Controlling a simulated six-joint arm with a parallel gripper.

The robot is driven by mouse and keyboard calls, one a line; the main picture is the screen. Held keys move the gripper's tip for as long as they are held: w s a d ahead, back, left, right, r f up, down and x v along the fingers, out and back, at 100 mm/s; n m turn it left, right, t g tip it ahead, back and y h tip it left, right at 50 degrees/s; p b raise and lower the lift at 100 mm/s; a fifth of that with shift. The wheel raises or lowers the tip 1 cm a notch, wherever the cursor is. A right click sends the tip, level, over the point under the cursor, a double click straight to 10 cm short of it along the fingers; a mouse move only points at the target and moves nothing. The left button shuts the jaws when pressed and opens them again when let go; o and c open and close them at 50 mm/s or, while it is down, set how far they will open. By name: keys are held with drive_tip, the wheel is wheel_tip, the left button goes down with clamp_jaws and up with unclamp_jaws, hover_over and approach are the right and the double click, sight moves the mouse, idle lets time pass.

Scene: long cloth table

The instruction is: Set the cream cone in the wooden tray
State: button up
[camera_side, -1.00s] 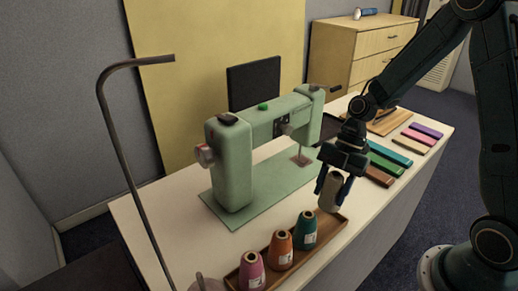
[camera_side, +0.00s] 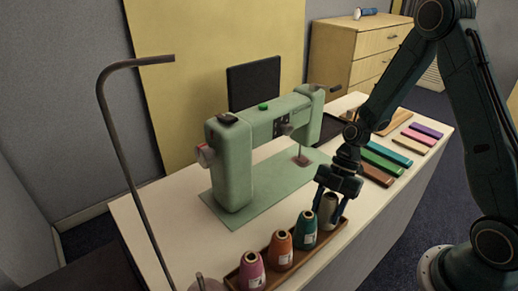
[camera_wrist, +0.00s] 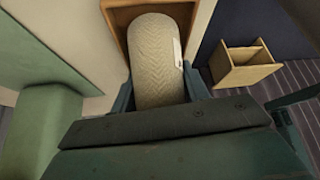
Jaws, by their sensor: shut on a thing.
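The cream cone (camera_side: 327,209) is upright between the fingers of my gripper (camera_side: 328,212) in the side view. My gripper is shut on it. The cone also fills the middle of the wrist view (camera_wrist: 157,62), with a white label on its side. The wooden tray (camera_side: 299,262) is long and brown and lies along the front of the table. The cone is at the tray's right end, beyond the teal cone. I cannot tell whether its base touches the tray floor. The tray's end also shows around the cone in the wrist view (camera_wrist: 119,18).
A pink cone (camera_side: 251,271), an orange cone (camera_side: 280,250) and a teal cone (camera_side: 304,230) stand in the tray. A green sewing machine (camera_side: 232,165) stands behind it. A bent lamp stand (camera_side: 130,170) rises at the left. Several coloured fabric pieces (camera_side: 383,160) lie at the right.

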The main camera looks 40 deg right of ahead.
drive_tip(key=shift+f, duration=0.2)
drive_tip(key=o, duration=1.1)
drive_tip(key=shift+c, duration=0.2)
drive_tip(key=v, duration=1.2)
drive_tip(key=shift+r, duration=0.1)
drive_tip(key=shift+r, duration=0.1)
